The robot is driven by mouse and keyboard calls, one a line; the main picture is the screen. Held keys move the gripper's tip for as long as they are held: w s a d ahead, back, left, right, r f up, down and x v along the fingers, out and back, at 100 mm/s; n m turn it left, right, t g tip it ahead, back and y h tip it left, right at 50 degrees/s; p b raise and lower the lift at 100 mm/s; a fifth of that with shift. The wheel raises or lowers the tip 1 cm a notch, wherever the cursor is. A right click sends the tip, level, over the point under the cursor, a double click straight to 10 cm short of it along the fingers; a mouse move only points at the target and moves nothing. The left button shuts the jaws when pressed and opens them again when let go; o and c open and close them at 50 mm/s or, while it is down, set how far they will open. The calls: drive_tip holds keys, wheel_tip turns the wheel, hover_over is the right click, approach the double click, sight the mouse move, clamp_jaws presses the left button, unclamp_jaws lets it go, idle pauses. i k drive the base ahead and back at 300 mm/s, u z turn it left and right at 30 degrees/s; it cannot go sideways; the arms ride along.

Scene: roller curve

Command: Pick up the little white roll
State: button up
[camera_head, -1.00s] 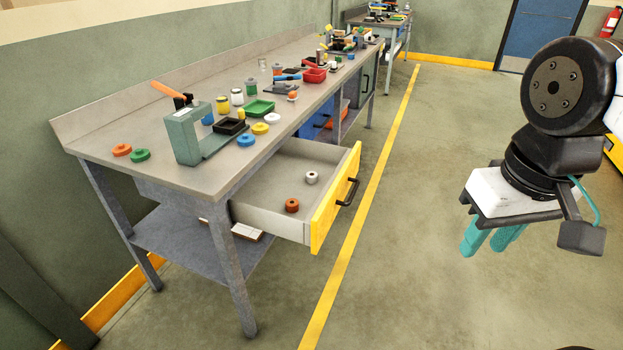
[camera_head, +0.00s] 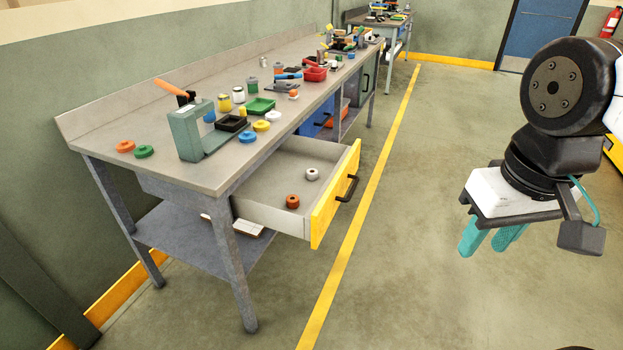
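A little white roll (camera_head: 312,174) lies in the open drawer (camera_head: 262,212) of the workbench, toward its back right. A brown-orange roll (camera_head: 292,201) lies nearer in the same drawer. A white ring-like roll (camera_head: 273,116) also sits on the bench top, near the front edge by a yellow one. My gripper (camera_head: 485,245) hangs over the open floor at the right, well apart from the drawer. Its two teal fingers point down with a gap between them, and nothing shows in it.
The drawer's yellow front (camera_head: 335,197) with its black handle juts over the floor. The bench top (camera_head: 190,172) holds a green press (camera_head: 186,132), a black tray, a green tray (camera_head: 260,106), coloured rolls and jars. The floor between bench and gripper is clear.

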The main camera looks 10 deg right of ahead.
sight(312, 174)
drive_tip(key=u, duration=0.05)
drive_tip(key=k, duration=0.4)
drive_tip(key=z, duration=1.1)
drive_tip(key=i, duration=2.05)
drive_tip(key=u, duration=1.05)
drive_tip(key=i, duration=0.9)
drive_tip(key=u, duration=0.85)
